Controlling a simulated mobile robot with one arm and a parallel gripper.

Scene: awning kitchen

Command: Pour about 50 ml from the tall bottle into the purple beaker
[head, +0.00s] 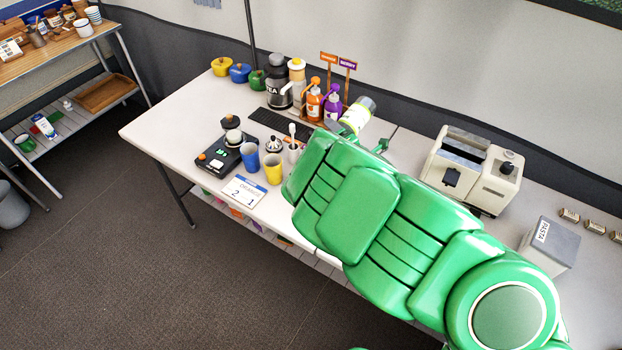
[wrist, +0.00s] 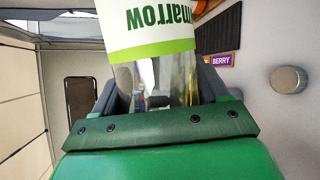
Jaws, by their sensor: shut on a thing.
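The tall bottle (head: 355,117) has a white label with a green band and a grey end. It is held tilted, grey end toward the upper right in the head view. My gripper (head: 357,134) is shut on it at the far end of my green arm, above the table. In the wrist view the bottle (wrist: 150,25) stands between the jaws (wrist: 165,95), its label lettering upside down and a clear section below the label. Its mouth is not clearly seen. I see no purple beaker in either view; my arm hides part of the table.
A blue cup (head: 250,157) and a yellow cup (head: 272,168) stand beside a black scale (head: 219,156). Orange (head: 314,104) and purple (head: 333,106) pump bottles stand behind, under signs. A cream appliance (head: 470,170) stands right. The table's left end (head: 165,127) is clear.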

